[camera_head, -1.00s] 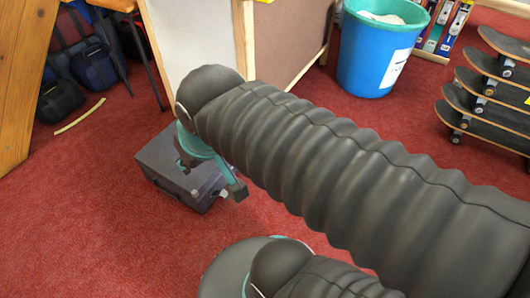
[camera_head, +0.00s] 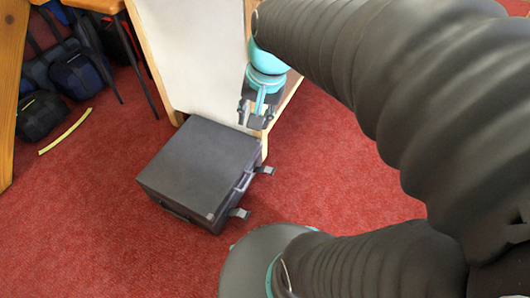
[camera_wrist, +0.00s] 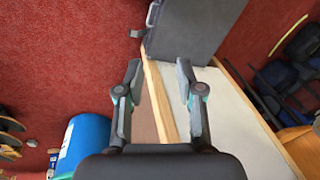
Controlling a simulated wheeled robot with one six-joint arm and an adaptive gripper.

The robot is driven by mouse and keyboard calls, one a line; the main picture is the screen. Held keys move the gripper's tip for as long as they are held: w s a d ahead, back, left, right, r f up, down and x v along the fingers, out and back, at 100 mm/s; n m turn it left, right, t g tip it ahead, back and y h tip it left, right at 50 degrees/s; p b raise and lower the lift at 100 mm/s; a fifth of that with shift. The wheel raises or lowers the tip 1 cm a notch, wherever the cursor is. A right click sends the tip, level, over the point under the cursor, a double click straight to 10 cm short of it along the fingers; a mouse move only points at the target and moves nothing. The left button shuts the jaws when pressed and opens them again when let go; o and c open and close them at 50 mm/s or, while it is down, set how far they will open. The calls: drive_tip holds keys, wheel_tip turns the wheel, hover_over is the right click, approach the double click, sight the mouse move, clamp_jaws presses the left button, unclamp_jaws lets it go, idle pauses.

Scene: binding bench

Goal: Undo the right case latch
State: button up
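A dark grey case (camera_head: 195,165) lies flat on the red carpet with its lid shut. Its handle (camera_head: 243,181) is on the side facing right. Two latches stick outward from that side, one at the far end (camera_head: 265,170) and one at the near end (camera_head: 240,213). My gripper (camera_head: 255,118) is beyond the case's far right corner, in the air and apart from it. In the wrist view my gripper (camera_wrist: 159,75) is open and empty. There the case (camera_wrist: 203,25) is at the top, with a latch (camera_wrist: 136,33) at its corner.
A pale panel with wooden edging (camera_head: 195,55) stands right behind the case. Bags (camera_head: 75,75) and a yellow strip (camera_head: 65,131) lie at left. A blue bucket (camera_wrist: 86,140) shows in the wrist view. Carpet in front of the case is clear.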

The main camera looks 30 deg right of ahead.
drive_tip(key=w+d+f+m+g+y+b, duration=0.1)
drive_tip(key=w+d+f+m+y, duration=0.3)
drive_tip(key=w+d+f+m, duration=0.45)
drive_tip(key=w+d+f+m+g+y, duration=0.2)
drive_tip(key=w+d+f+m+y, duration=0.3)
drive_tip(key=f+m, duration=0.55)
drive_tip(key=d+f+m+t+y+b, duration=0.15)
drive_tip(key=d+f+m, duration=0.25)
drive_tip(key=f, duration=0.4)
drive_tip(key=d+f+m+t+y+p, duration=0.1)
drive_tip(key=d+f+m+t, duration=0.2)
drive_tip(key=f, duration=0.5)
drive_tip(key=m+t+y+b, duration=0.15)
drive_tip(key=m+t, duration=0.35)
drive_tip(key=m, duration=0.5)
approach(273, 171)
drive_tip(key=shift+g, duration=0.25)
drive_tip(key=x, duration=0.5)
drive_tip(key=p+x, duration=0.1)
drive_tip(key=x, duration=0.4)
drive_tip(key=shift+f, duration=0.25)
clamp_jaws()
drive_tip(key=shift+d, duration=0.1)
